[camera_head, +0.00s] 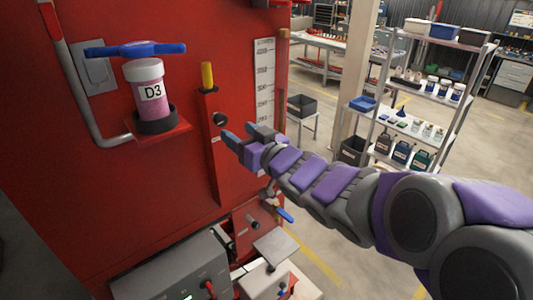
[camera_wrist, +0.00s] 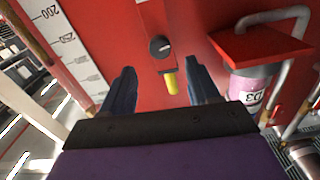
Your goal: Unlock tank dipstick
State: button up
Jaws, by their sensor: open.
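The dipstick has a yellow handle (camera_head: 207,76) that sticks up from a red upright housing on the red tank face. A round black knob (camera_head: 220,119) sits on the housing below the handle. My gripper (camera_head: 240,131) is open and empty, just right of and below the knob, apart from it. In the wrist view, which looks upside down, the knob (camera_wrist: 160,46) and yellow handle (camera_wrist: 170,82) show between my two dark fingers (camera_wrist: 160,66). Whether the dipstick is locked cannot be told.
A jar labelled D3 (camera_head: 148,88) stands on a small red shelf (camera_head: 160,136) left of the housing, with a blue valve handle (camera_head: 136,49) above and a grey pipe beside it. A white level scale (camera_head: 264,82) is at right. A grey control box (camera_head: 172,270) stands below.

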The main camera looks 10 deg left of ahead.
jog(key=v, duration=0.9)
jog(key=shift+s+d, duration=0.2)
jog(key=shift+d, duration=0.05)
